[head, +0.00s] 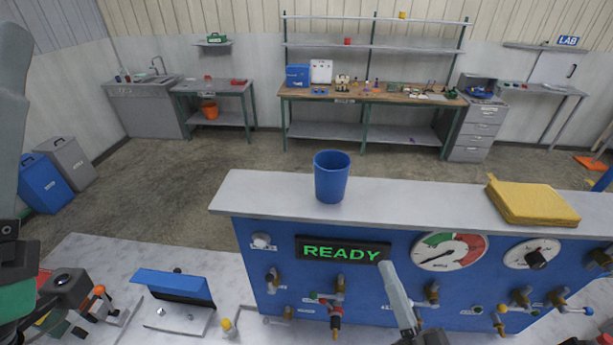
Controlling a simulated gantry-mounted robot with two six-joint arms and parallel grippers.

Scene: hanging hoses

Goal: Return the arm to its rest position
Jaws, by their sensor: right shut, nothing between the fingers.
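My right gripper (385,268) points up in front of the blue panel (258,288), just right of the lit READY display (343,252). Its fingers are together and hold nothing. Its lower part runs out at the bottom edge. Part of my left arm (12,130) stands along the left edge; its gripper's fingers do not show. Several brass valves and ports line the panel, and a red and black fitting (335,318) hangs below one of them. I cannot tell whether my right gripper touches the panel.
A blue cup (331,176) and a folded yellow cloth (532,203) sit on the panel's grey top ledge (420,206). A blue tilted box (174,286) and a joystick box (70,288) are on the light bench (110,255) at left. The floor behind is open, with workbenches along the wall.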

